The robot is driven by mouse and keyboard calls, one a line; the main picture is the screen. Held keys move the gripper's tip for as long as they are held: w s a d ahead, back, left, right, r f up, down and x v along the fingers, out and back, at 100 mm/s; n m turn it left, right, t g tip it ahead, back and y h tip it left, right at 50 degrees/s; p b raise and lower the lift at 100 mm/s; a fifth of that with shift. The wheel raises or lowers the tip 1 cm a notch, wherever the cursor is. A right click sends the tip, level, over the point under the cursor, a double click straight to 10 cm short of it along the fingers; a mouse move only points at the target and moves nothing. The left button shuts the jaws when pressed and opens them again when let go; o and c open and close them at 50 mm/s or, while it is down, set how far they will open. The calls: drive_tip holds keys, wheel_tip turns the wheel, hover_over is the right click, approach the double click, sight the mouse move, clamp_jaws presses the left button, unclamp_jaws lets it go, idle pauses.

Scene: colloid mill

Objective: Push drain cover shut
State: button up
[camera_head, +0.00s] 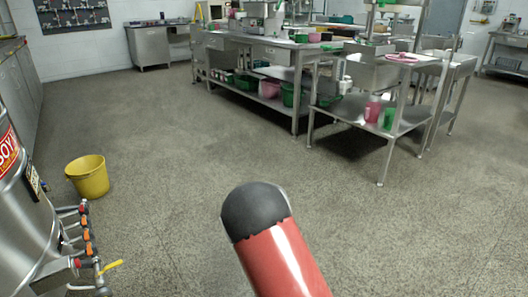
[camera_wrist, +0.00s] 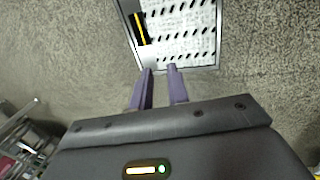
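The drain cover (camera_wrist: 182,32) is a white plate with rows of dark slots, in the upper middle of the wrist view. It sits in a grey metal frame (camera_wrist: 216,62) in the floor; the top of the drain is cut off by the picture edge. A dark gap with a yellow strip shows at its left side. My gripper (camera_wrist: 159,69) is open and empty, its two purple fingers apart and pointing at the frame's near edge. Whether the fingertips touch it I cannot tell. Neither the drain nor my gripper shows in the head view.
A steel tank (camera_head: 28,236) with valves (camera_head: 86,235) stands at the left of the head view, beside a yellow bucket (camera_head: 88,176). Steel tables (camera_head: 383,165) with green and pink containers stand at the back. The speckled floor (camera_head: 180,150) between them is clear.

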drive_tip(key=s+d+r+m+t+y+p, duration=0.1)
drive_tip(key=s+d+r+m, duration=0.15)
drive_tip(key=r, duration=1.05)
drive_tip(key=s+d+r+m+y, duration=0.1)
drive_tip(key=s+d+r+y, duration=0.15)
drive_tip(key=r, duration=1.05)
drive_tip(key=s+d+r+m+t, duration=0.1)
drive_tip(key=s+d+r, duration=0.1)
drive_tip(key=s+r, duration=0.4)
drive_tip(key=s+d+r+m+t+h+p, duration=0.1)
drive_tip(key=s+d+r+m+t, duration=0.1)
drive_tip(key=s+r, duration=0.5)
drive_tip(key=s+d, duration=0.1)
drive_tip(key=s, duration=0.3)
drive_tip(key=shift+d+r, duration=0.2)
drive_tip(key=shift+r, duration=0.05)
drive_tip(key=shift+m+h, duration=0.25)
